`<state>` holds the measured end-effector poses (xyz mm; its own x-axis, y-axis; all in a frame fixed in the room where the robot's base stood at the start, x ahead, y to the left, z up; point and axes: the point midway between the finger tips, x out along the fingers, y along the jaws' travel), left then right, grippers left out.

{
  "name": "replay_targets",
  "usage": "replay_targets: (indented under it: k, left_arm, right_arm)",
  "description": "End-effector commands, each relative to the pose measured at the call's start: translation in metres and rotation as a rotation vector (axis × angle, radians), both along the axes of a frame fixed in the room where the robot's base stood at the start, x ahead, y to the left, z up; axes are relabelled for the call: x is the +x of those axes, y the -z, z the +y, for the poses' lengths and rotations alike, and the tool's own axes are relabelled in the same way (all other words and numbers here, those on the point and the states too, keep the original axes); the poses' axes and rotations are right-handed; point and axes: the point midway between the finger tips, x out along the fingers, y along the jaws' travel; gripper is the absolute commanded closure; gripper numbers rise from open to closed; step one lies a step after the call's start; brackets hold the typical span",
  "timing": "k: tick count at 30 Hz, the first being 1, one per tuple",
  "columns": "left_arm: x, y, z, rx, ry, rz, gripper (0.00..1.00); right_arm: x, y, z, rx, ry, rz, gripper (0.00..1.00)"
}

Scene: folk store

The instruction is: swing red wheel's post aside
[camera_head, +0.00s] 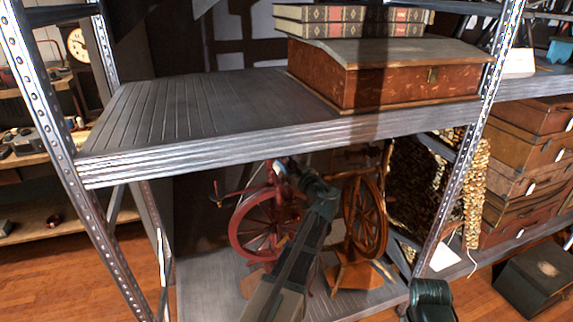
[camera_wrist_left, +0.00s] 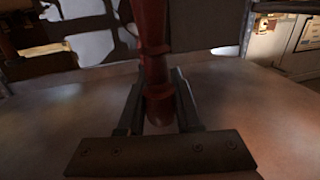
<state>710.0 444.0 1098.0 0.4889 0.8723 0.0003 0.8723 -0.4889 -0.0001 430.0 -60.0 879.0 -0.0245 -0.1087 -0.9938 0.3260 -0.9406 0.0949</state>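A red spinning wheel (camera_head: 262,224) stands on the lower shelf, left of a brown spinning wheel (camera_head: 364,217). My left arm reaches in from below, and my left gripper (camera_head: 281,170) is at the upper right of the red wheel. In the left wrist view, the red turned post (camera_wrist_left: 157,60) runs down between the two fingers of my left gripper (camera_wrist_left: 160,88). The fingers lie against both sides of the post, near its rounded lower end. In the head view, the gripper and arm hide part of the red wheel.
The upper shelf board (camera_head: 200,105) lies close above the wheels and holds a wooden box (camera_head: 390,85) with books (camera_head: 350,20) on it. Metal uprights (camera_head: 465,170) flank the bay. A sequined cloth (camera_head: 425,190) hangs at right, before stacked cases (camera_head: 525,160).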

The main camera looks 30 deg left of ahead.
Motion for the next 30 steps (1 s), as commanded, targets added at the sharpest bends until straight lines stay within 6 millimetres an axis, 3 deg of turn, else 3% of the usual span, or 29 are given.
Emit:
replay_targets:
  k: [1,3,30]
  left_arm:
    - [-0.0003,0.0001,0.0001,0.000,-0.001,0.000,0.89]
    - [-0.0003,0.0001,0.0001,0.000,-0.001,0.000,1.00]
    - [-0.0007,0.0002,0.0000,-0.001,-0.001,0.000,1.00]
  right_arm:
    - [0.0000,0.0000,0.0000,0.000,0.000,0.000,0.50]
    - [0.0000,0.0000,0.0000,0.000,0.000,0.000,0.50]
    - [0.0000,0.0001,0.0000,0.000,0.000,0.000,0.50]
